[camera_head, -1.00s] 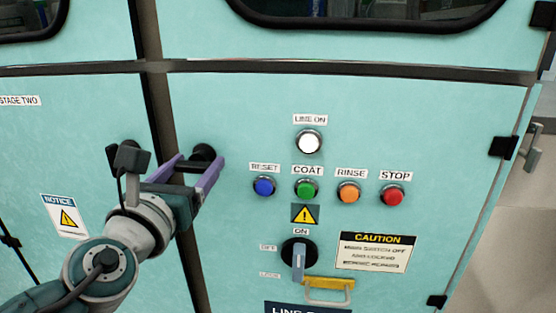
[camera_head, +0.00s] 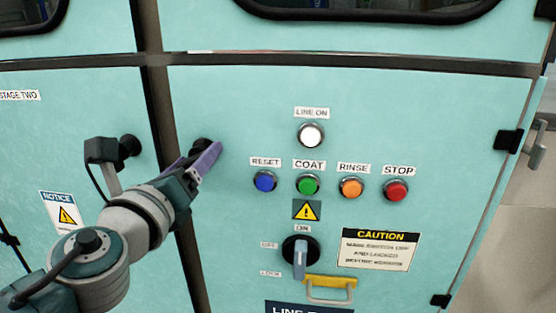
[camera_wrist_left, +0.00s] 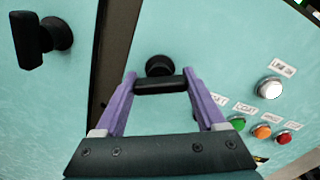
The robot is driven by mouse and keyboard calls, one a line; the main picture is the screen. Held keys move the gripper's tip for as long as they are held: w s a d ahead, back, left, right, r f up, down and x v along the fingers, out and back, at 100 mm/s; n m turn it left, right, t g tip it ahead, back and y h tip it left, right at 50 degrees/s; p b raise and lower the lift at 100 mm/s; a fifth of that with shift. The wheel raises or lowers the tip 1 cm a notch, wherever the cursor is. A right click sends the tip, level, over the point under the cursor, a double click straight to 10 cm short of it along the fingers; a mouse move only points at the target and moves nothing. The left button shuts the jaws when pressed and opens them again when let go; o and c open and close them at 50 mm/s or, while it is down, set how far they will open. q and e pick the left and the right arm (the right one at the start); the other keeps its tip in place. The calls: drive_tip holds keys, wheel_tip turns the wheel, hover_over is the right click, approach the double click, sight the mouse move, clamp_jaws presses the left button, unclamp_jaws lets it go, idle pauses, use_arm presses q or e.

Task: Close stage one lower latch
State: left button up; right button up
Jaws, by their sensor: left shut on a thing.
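A black latch (camera_head: 201,145) with a round base is on the turquoise panel right of the dark vertical post. My left gripper (camera_head: 203,162) is at this latch, its purple fingers shut on the black handle bar. In the left wrist view the latch handle (camera_wrist_left: 160,85) spans crosswise between the two fingertips (camera_wrist_left: 160,80), with its round base just behind. In the head view the fingers hide most of the handle. My right gripper is not in view.
A second black latch (camera_head: 130,145) is on the panel left of the post (camera_head: 160,110); it also shows in the left wrist view (camera_wrist_left: 40,38). To the right are a blue button (camera_head: 265,181), a green button (camera_head: 308,184) and a rotary switch (camera_head: 300,255).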

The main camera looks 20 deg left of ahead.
use_arm(q)
drive_tip(key=n+b, duration=0.1)
drive_tip(key=n, duration=0.5)
drive_tip(key=shift+f+b, duration=0.1)
drive_tip(key=shift+b, duration=0.3)
drive_tip(key=n, duration=0.3)
drive_tip(key=shift+n+b, duration=0.3)
drive_tip(key=shift+n, duration=1.5)
drive_tip(key=o, duration=1.3)
drive_tip(key=shift+s, duration=0.1)
drive_tip(key=v, duration=0.9)
drive_tip(key=shift+s+b, duration=0.3)
drive_tip(key=shift+s, duration=0.1)
